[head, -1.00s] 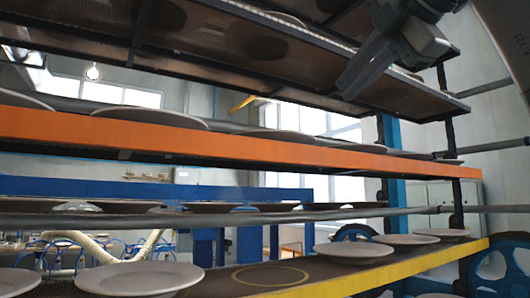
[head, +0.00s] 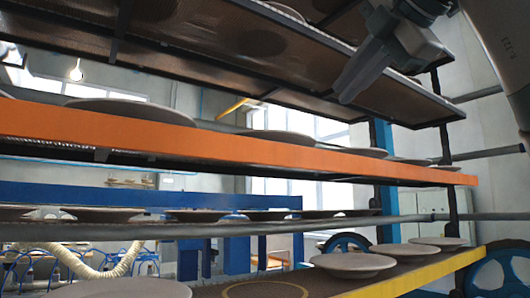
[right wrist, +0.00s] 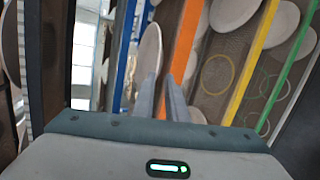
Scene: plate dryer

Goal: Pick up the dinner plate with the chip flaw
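Several pale dinner plates lie on the rack; I cannot make out a chip on any of them. On the yellow-edged shelf are a front-left plate (head: 118,289) and right-hand plates (head: 352,262), (head: 398,251) and (head: 440,242). The orange-edged shelf bears more plates (head: 132,107), (head: 285,135), seen nearly edge-on. My right gripper (head: 350,82) is at the upper right, in front of the top shelf and touching no plate. In the right wrist view its fingers (right wrist: 162,88) stand apart with nothing between them. My left gripper is out of view.
A yellow ring (head: 265,290) marks an empty spot on the lower shelf. The dark top shelf (head: 200,60) is close to my right gripper.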

